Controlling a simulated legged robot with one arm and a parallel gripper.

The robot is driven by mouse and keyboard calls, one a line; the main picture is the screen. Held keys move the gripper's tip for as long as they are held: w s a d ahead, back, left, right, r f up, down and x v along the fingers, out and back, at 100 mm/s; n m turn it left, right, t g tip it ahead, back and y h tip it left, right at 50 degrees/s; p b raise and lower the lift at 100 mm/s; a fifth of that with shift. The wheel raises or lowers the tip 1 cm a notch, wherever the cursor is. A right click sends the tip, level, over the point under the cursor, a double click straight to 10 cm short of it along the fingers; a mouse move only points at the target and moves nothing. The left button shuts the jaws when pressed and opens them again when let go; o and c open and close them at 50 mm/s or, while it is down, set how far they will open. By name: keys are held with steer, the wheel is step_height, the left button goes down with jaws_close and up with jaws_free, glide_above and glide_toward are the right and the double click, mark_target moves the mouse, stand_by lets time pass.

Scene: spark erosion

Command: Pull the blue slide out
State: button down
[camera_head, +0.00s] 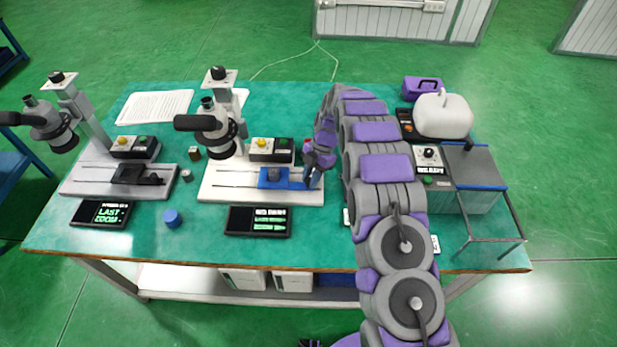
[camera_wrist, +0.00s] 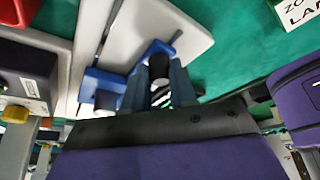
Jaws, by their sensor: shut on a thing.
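The blue slide (camera_head: 275,179) sits on the white base (camera_head: 225,190) of the middle machine, at the right part of its rail. A blue arm runs from it to the right, toward my gripper (camera_head: 314,176). In the wrist view the blue slide (camera_wrist: 103,84) lies left of my gripper (camera_wrist: 160,82). My gripper's two fingers are shut on the slide's dark handle (camera_wrist: 159,62), one finger on each side. The gripper partly hides the handle in the head view.
A similar machine with a grey base (camera_head: 85,182) and black slide stands at the left. A dark display (camera_head: 258,221) lies in front of the white base. A control box (camera_head: 271,150) stands behind the slide. A metal frame (camera_head: 490,225) stands at the right.

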steer(key=c, duration=1.3)
jaws_free()
steer(key=shift+w, duration=0.2)
steer(key=o, duration=0.4)
steer(key=shift+s+d, duration=0.1)
steer(key=shift+d, duration=0.2)
steer(key=shift+a+r, duration=0.1)
steer(key=shift+r, duration=0.05)
steer(key=shift+r, duration=0.3)
steer(key=p+v, duration=0.3)
steer(key=v, duration=1.3)
steer(key=shift+d, duration=0.4)
steer(key=shift+r, duration=0.2)
